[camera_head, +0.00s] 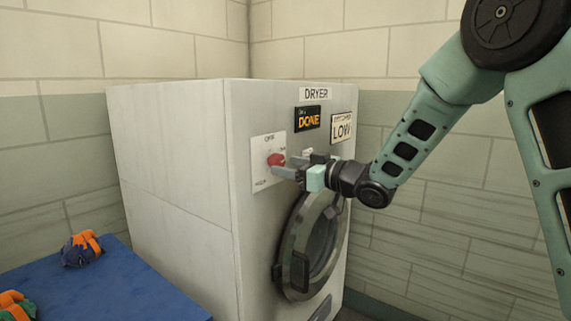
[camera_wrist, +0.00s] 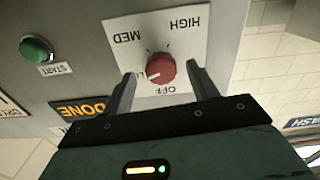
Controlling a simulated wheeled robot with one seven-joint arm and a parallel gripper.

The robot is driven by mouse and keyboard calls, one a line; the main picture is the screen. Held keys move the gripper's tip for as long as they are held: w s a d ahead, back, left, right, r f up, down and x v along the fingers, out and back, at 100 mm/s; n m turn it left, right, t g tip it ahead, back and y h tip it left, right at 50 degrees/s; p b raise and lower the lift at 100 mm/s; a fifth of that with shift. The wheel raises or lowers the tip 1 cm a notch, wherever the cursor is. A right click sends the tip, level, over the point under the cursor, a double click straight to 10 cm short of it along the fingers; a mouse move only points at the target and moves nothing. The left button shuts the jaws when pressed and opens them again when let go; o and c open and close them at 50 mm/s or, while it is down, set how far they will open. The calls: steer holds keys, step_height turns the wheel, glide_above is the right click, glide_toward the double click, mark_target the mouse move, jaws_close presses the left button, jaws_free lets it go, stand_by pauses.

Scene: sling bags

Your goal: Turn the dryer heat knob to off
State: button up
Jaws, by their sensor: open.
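The red heat knob (camera_head: 276,160) sits on a white plate (camera_head: 262,178) on the front of the white dryer (camera_head: 180,160). In the wrist view the knob (camera_wrist: 161,68) appears upside down, with HIGH, MED, a partly hidden LO label and OFF around it. Its white mark points toward the LO label. My gripper (camera_head: 287,165) is open in front of the plate. In the wrist view its fingers (camera_wrist: 161,76) stand on either side of the knob, with gaps visible; contact is not seen.
A DONE display (camera_head: 308,118) and a DRYER label (camera_head: 316,94) are above. A green START button (camera_wrist: 36,48) is beside the knob plate. The round dryer door (camera_head: 311,243) is below my gripper.

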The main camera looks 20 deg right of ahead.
steer(key=shift+x, duration=0.9)
steer(key=shift+s, duration=0.1)
steer(key=c, duration=1)
